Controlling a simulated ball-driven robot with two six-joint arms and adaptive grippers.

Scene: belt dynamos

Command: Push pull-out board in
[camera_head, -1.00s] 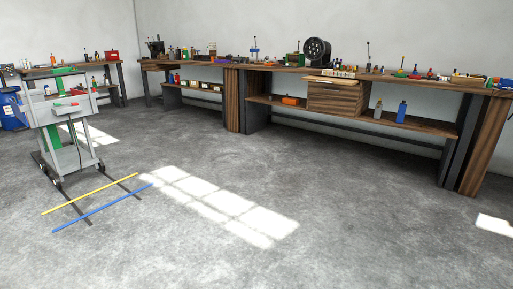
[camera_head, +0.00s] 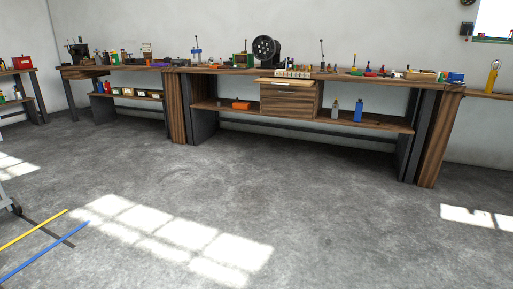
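A light wooden pull-out board (camera_head: 286,82) sticks out a little from under the top of the long workbench (camera_head: 226,71), above a wooden drawer cabinet (camera_head: 288,101). It is across the room, right of centre. A low row of small pale items sits on the bench just above it. How far the board extends is hard to tell at this distance. Neither of my grippers is in view.
Open concrete floor (camera_head: 240,180) lies between me and the bench. Yellow (camera_head: 33,229) and blue (camera_head: 45,252) bars lie on the floor at lower left. A round black lamp-like device (camera_head: 267,51) stands on the bench. Bottles and an orange box (camera_head: 241,105) sit on the lower shelf.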

